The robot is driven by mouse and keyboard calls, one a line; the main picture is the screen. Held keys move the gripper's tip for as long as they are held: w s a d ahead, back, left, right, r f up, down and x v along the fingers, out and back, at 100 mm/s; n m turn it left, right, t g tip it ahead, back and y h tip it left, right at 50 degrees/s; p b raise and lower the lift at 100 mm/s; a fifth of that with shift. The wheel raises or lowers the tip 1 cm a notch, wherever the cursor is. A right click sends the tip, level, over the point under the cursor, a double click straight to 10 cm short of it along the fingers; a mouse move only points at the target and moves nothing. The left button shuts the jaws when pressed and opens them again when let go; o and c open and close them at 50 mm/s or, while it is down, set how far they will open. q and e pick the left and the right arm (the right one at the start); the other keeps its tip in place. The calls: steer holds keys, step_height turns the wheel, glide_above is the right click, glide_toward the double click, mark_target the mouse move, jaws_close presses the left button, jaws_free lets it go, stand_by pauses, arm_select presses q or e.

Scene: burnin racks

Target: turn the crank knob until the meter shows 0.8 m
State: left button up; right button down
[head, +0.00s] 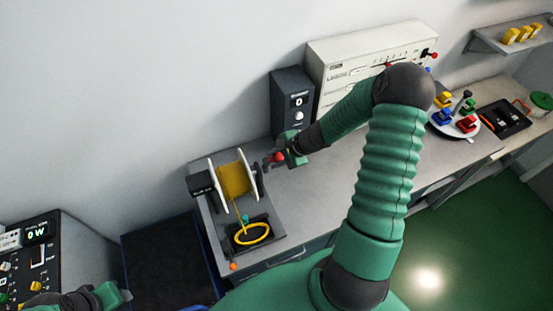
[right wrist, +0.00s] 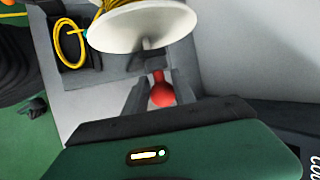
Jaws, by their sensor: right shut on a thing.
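The crank knob is a red ball (head: 277,157) at the right side of a spool (head: 237,180) of yellow cable with white flanges. In the right wrist view the knob (right wrist: 162,93) sits between my two fingers. My right gripper (head: 274,161) is shut on it; the gripper also shows in the right wrist view (right wrist: 161,90). A small black box (head: 201,184), perhaps the meter, is at the spool's left; no reading is visible. My left gripper (head: 118,294) is at the bottom left, away from the spool; its jaws are unclear.
A yellow cable coil (head: 252,234) lies in a black tray before the spool. A dark box (head: 292,102) and a pale panel (head: 365,62) stand behind my right arm. A plate (head: 455,127) with coloured blocks is at right. The bench middle is clear.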

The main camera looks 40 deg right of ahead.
steer(key=shift+w+d+r+p, duration=0.15)
steer(key=shift+w+p, duration=0.3)
steer(key=shift+w, duration=0.2)
steer(key=shift+w+d+f, duration=0.15)
steer(key=shift+w+f, duration=0.1)
steer(key=shift+w, duration=0.1)
steer(key=shift+w+d+f+p, duration=0.2)
steer(key=shift+w+f, duration=0.1)
steer(key=shift+w, duration=0.25)
steer(key=shift+w+d+f+p, duration=0.15)
steer(key=shift+w+f, duration=0.15)
steer(key=shift+w, duration=0.25)
